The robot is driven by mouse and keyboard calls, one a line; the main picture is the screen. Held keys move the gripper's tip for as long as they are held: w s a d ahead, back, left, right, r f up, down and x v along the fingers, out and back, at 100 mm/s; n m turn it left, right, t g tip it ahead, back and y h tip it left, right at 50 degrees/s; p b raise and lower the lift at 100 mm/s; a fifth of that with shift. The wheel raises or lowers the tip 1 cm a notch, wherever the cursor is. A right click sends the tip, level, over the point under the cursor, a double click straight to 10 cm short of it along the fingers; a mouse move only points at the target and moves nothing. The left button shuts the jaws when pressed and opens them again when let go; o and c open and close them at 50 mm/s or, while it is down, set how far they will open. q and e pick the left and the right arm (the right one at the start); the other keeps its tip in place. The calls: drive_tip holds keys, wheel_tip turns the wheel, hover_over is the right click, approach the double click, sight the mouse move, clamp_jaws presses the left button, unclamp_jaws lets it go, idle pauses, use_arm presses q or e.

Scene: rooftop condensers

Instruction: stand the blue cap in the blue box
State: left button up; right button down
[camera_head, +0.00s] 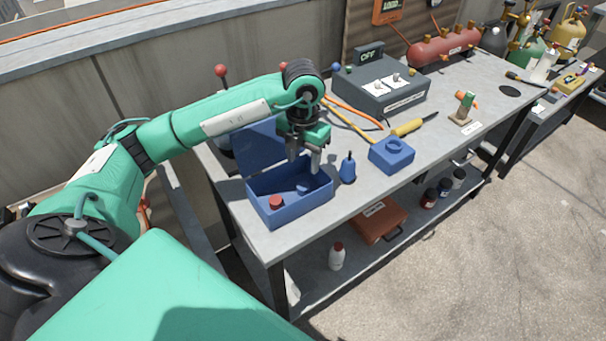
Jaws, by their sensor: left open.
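The blue box (292,216) stands open at the near left end of the bench, its lid (258,143) raised at the back. A red cap (275,202) is in its near left corner. A small blue shape (303,188) that looks like the blue cap is inside the box toward the right, below my left gripper; I cannot tell whether it stands upright. My left gripper (304,164) is open, pointing down over the box, with nothing visible between its fingers. My right gripper is not in view.
Behind are a grey switch box (382,88), a yellow-handled tool (408,127) and a red tank (445,47). The bench's right front is mostly clear.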

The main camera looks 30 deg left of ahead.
use_arm(q)
wheel_tip(320, 180, up, 4)
drive_tip(key=shift+f, duration=0.2)
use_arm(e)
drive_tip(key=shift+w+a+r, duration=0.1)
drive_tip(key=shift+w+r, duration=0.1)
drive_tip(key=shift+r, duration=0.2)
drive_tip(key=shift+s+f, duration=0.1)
